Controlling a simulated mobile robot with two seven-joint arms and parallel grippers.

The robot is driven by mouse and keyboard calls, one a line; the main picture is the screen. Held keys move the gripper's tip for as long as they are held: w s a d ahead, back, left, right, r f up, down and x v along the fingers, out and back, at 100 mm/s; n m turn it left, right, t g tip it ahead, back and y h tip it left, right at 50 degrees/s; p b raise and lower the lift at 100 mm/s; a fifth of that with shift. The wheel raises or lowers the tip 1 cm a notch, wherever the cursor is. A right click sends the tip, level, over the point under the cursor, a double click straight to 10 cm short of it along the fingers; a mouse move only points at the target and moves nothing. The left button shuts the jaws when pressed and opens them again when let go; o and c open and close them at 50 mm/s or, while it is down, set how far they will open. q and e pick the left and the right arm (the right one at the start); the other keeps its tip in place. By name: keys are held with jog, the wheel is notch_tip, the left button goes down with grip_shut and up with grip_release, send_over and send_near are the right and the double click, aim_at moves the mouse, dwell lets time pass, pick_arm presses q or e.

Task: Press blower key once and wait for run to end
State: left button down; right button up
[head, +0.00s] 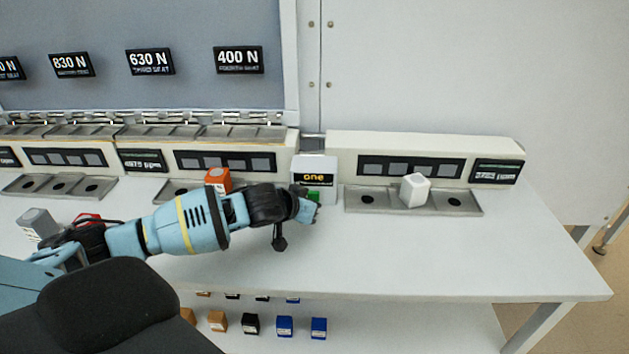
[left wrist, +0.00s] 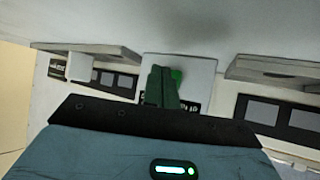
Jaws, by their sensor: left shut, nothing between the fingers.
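A small white box with a black and yellow label reading "one" (head: 315,170) stands at the back of the bench, between two instrument housings. A green key (head: 313,195) is low on its front, partly hidden by my left gripper (head: 317,207). In the left wrist view the green key (left wrist: 178,75) shows beside the tips of my left gripper (left wrist: 162,72), on the white box (left wrist: 200,68). The fingers are shut and empty, right at the key. I cannot tell whether they touch it or press it. My right gripper is not in view.
A white block (head: 415,190) sits on the right tray (head: 385,207). An orange block (head: 218,180) stands behind my left arm, and a grey block (head: 38,224) is at far left. The bench (head: 430,260) is clear at front right. Several small blocks lie below.

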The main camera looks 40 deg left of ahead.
pick_arm(q)
jog(key=shift+w, duration=0.1)
dwell(0.3)
jog(key=shift+w+a+r, duration=0.1)
jog(key=shift+w+a, duration=0.1)
jog(key=shift+w, duration=0.15)
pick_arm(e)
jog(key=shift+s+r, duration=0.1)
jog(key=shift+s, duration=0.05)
pick_arm(q)
jog(key=shift+w+a, duration=0.15)
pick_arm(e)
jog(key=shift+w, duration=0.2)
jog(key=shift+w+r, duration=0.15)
pick_arm(q)
jog(key=shift+s+p, duration=0.3)
jog(key=shift+p, duration=0.15)
jog(key=shift+s+d, duration=0.2)
jog(key=shift+d, duration=0.1)
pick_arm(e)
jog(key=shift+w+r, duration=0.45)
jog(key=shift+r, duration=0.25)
